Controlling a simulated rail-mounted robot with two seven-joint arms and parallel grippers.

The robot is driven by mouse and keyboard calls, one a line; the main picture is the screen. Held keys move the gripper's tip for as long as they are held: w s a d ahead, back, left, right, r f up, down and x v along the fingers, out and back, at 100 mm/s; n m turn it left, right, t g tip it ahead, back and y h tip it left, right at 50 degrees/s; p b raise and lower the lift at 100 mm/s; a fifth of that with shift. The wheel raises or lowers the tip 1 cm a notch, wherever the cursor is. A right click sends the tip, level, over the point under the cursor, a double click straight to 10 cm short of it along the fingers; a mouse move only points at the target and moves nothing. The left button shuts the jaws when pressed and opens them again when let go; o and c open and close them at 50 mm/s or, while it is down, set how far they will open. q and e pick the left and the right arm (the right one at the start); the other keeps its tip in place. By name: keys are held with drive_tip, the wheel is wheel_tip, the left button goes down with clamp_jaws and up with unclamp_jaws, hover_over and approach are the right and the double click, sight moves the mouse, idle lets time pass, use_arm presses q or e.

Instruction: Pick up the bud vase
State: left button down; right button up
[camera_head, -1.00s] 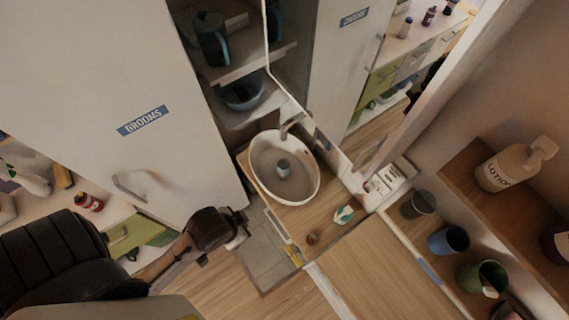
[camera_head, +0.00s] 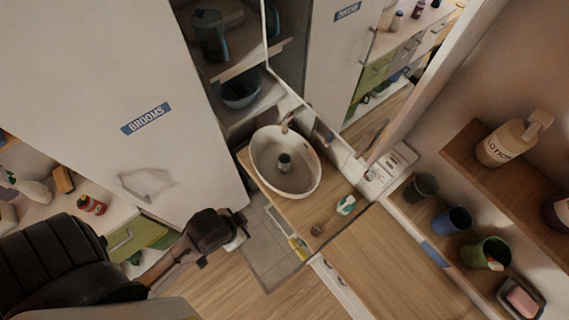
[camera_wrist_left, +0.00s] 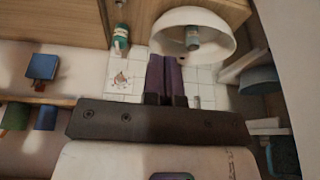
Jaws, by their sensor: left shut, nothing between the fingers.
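A small grey-blue cylinder (camera_head: 284,163) stands in the oval white sink basin (camera_head: 312,178). It may be the bud vase, but its shape is too small to be sure. It also shows in the left wrist view (camera_wrist_left: 192,38), inside the basin (camera_wrist_left: 222,22). My left gripper (camera_head: 243,222) is in front of the broom cupboard, to the lower left of the basin and apart from it. In the left wrist view its fingers (camera_wrist_left: 166,76) are together with nothing between them, just below the basin. My right gripper is not in view.
A teal and white bottle (camera_head: 346,205) and a small brown item (camera_head: 316,229) are on the wooden counter (camera_head: 300,214). A faucet (camera_head: 287,124) rises behind the basin. Cups, including a blue one (camera_head: 452,221), and a lotion bottle (camera_head: 510,143) are on the right shelves.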

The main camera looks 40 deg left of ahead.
use_arm(q)
drive_tip(key=shift+s, duration=0.1)
drive_tip(key=c, duration=1.2)
unclamp_jaws()
drive_tip(key=o, duration=1)
